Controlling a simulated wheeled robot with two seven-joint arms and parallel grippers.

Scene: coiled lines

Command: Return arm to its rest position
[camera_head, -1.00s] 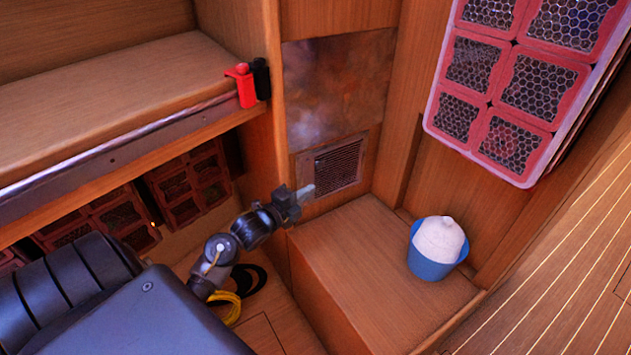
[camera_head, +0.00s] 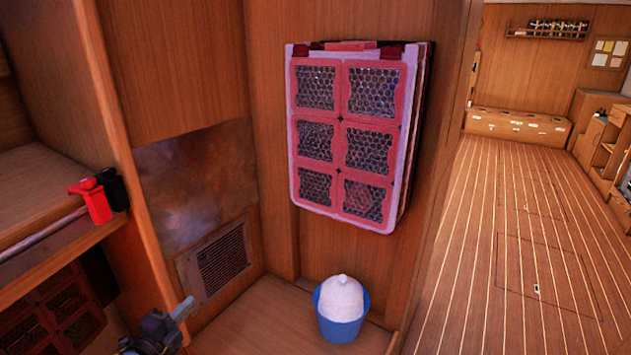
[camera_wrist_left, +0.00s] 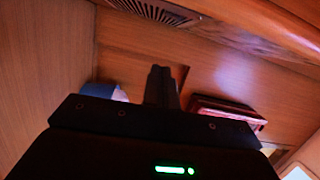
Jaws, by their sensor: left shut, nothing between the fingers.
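My left gripper (camera_head: 182,308) shows at the bottom left of the head view, in front of the wooden corner below the vent. Its fingers are shut with nothing between them. In the left wrist view the closed fingers (camera_wrist_left: 161,88) stand up dark in the middle, with wood panelling behind. The rest of my left arm is mostly cut off by the head view's lower edge. My right gripper is in neither view.
A blue bucket (camera_head: 342,327) with white contents stands on the wooden ledge. A red mesh panel (camera_head: 342,145) hangs on the wall above it. Red and black holders (camera_head: 92,200) sit on the left shelf edge. Open plank floor (camera_head: 500,240) lies at right.

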